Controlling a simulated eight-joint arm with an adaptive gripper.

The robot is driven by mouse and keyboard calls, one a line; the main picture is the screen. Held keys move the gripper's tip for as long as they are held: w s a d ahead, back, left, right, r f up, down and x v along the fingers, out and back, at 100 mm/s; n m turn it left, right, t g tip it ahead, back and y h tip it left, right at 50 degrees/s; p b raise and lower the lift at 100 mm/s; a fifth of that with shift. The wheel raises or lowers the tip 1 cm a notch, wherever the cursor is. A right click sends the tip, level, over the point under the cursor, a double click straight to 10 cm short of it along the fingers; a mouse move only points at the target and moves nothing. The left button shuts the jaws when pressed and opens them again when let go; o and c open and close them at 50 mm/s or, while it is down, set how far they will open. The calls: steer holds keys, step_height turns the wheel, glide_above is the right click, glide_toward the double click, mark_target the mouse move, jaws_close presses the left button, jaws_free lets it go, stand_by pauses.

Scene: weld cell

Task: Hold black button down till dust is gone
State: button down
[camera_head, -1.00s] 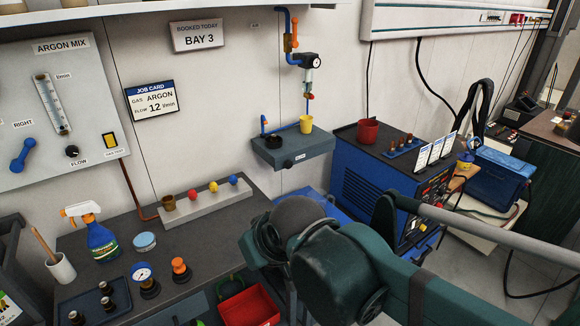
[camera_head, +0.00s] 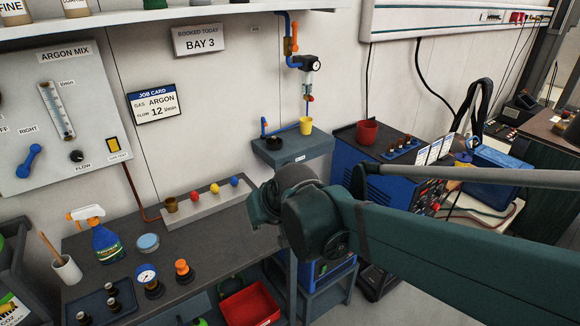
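A small grey unit (camera_head: 312,152) sticks out from the wall below an air line with a gauge (camera_head: 311,63). A low, round black part (camera_head: 275,143) sits on its left top; it may be the black button, but it is too small to be sure. A yellow cup (camera_head: 306,125) stands to its right, under the nozzle. My arm comes in from the right and its joint ends just in front of and below the unit. My gripper's fingers are not visible, hidden behind the arm or out of sight. No dust can be made out.
A dark bench (camera_head: 190,255) holds a grey rack (camera_head: 205,205) with coloured balls, a spray bottle (camera_head: 103,240) and a gauge (camera_head: 147,275). A blue welder (camera_head: 365,185) with a red cup (camera_head: 366,132) on top stands right of the unit. A red bin (camera_head: 249,305) sits below.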

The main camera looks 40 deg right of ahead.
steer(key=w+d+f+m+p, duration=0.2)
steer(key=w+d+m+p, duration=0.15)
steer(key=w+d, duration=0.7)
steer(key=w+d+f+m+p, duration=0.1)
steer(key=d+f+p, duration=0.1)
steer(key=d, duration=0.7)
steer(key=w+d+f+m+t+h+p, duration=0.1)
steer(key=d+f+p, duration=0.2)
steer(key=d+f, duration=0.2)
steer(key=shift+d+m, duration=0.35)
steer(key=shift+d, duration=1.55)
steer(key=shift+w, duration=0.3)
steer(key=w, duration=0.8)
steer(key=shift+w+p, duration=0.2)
steer(key=shift+p, duration=0.15)
